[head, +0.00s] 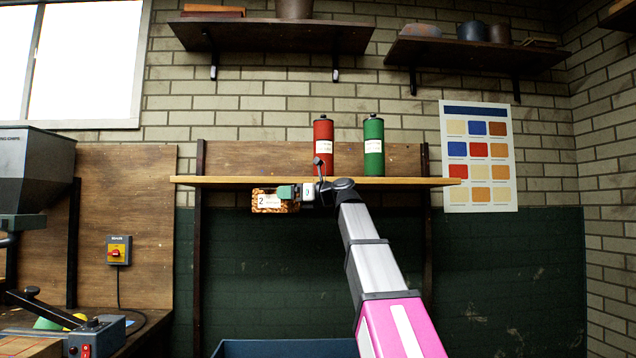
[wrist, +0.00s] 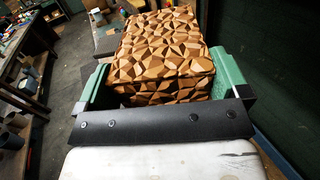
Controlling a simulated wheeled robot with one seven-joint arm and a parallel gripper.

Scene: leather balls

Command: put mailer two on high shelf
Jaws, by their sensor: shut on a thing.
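Mailer two (head: 268,204) is a small box with a brown faceted pattern and a white label marked 2. My gripper (head: 288,193) is shut on it and holds it just below the front edge of the high shelf (head: 225,182), toward its left part. In the wrist view the mailer (wrist: 160,50) sits between the two green fingers of my gripper (wrist: 165,88). The label is hidden in that view. The shelf is a light wooden board on dark uprights.
A red canister (head: 323,150) and a green canister (head: 373,148) stand on the shelf. The shelf's left part is clear. Two dark shelves (head: 270,35) (head: 470,57) hang higher up. A blue bin (head: 285,348) is below. A bench with machines is at the left.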

